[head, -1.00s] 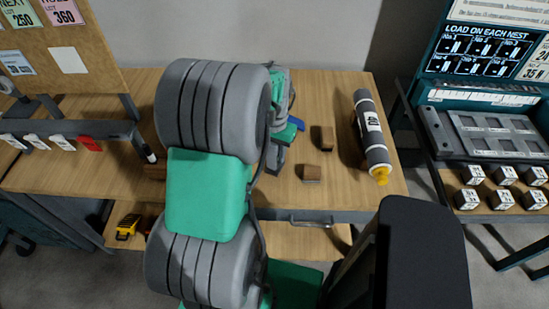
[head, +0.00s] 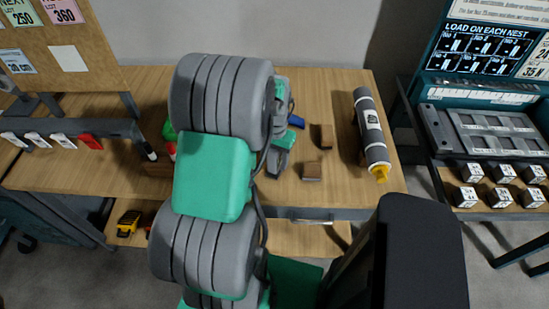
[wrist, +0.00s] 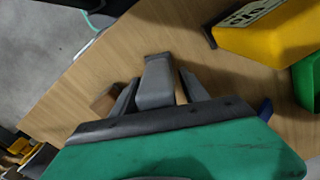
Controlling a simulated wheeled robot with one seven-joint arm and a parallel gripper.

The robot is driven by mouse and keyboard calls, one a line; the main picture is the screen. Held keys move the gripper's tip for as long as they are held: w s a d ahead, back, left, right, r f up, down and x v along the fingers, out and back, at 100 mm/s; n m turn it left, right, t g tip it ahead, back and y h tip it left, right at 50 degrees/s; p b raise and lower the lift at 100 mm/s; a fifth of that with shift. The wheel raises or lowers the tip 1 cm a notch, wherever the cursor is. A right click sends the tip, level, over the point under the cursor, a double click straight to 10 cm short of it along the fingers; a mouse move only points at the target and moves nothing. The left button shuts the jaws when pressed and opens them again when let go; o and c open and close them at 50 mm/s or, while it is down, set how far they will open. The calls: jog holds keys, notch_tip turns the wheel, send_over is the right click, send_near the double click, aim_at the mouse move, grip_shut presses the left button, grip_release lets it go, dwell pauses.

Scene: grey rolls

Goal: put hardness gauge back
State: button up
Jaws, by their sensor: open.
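I cannot pick out the hardness gauge with certainty. In the wrist view a grey block-like piece (wrist: 157,82) with a dark end stands between the two fingers of my gripper (wrist: 160,93); I cannot tell whether it is the gauge or part of the hand. The fingers are apart, low over the wooden bench (wrist: 95,75). In the head view my arm hides much of the gripper (head: 278,160). Two small brown blocks, one farther back (head: 322,137) and one nearer (head: 311,171), lie just right of it. Brown also shows beside the fingers in the wrist view.
A grey cartridge with a yellow tip (head: 371,135) lies on the bench's right. A yellow bin (wrist: 265,35) and a green bin (wrist: 306,82) are close by in the wrist view. A tag rail (head: 60,132) stands left; a teal station with a tray (head: 495,133) stands right.

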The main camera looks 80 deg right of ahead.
notch_tip(320, 180, up, 12)
jog(key=shift+r+b, duration=0.15)
jog(key=shift+b, duration=0.7)
jog(key=shift+w+r, duration=0.1)
jog(key=shift+w, duration=0.15)
jog(key=w+a+r+n+t+h, duration=0.1)
jog(key=w+a+r+n, duration=0.1)
jog(key=w+a+n, duration=0.65)
jog(key=w+a+r+n+t, duration=0.1)
jog(key=w+a+r+n, duration=0.15)
jog(key=w+a, duration=1.05)
jog(key=w+a+f+n+t+y, duration=0.1)
jog(key=w+a+n, duration=0.2)
jog(key=a+n, duration=0.6)
jog(key=a, duration=1)
jog(key=shift+w+a+t, duration=0.2)
jog(key=shift+a+t, duration=0.1)
jog(key=shift+a, duration=0.05)
jog(key=shift+f, duration=0.1)
